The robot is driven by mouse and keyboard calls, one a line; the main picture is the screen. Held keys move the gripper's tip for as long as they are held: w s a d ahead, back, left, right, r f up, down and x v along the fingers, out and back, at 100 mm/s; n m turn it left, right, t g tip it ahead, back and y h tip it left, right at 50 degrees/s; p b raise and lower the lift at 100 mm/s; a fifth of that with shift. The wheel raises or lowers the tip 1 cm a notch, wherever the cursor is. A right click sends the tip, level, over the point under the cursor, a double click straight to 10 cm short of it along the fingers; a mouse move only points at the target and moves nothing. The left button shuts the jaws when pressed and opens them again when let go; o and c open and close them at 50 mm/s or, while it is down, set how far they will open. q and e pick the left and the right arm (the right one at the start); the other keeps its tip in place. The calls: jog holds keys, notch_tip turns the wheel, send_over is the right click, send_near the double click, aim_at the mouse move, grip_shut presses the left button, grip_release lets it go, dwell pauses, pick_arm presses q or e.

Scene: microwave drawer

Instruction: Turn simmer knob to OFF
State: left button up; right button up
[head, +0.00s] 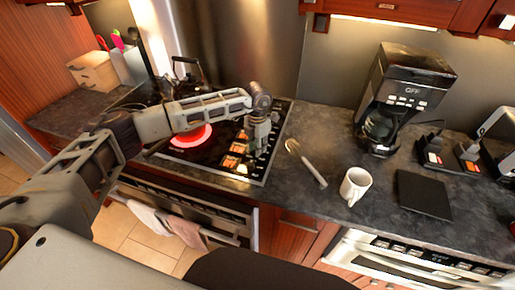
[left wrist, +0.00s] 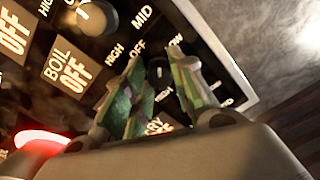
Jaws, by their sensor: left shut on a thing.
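My left gripper (head: 258,148) reaches down over the control strip at the right side of the black cooktop (head: 206,158). In the left wrist view its two green-patterned fingers (left wrist: 156,72) are closed around a small dark knob (left wrist: 158,67) with a white mark. HIGH, OFF and MID are printed near it. Another knob (left wrist: 97,17) stands at the upper left. A burner (head: 190,137) glows red. My right gripper is out of view.
A black kettle (head: 187,75) stands at the back of the cooktop. On the counter to the right are a whisk-like utensil (head: 308,163), a white mug (head: 355,186), a coffee maker (head: 405,85) and a dark flat board (head: 424,195). Towels (head: 183,228) hang on the oven front.

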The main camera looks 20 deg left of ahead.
pick_arm(q)
jog(key=n+b, duration=0.1)
jog(key=n, duration=0.4)
jog(key=shift+n+b, duration=0.55)
jog(key=shift+n, duration=1.35)
jog(key=o, duration=1)
jog(key=shift+o, duration=0.2)
notch_tip(320, 180, up, 12)
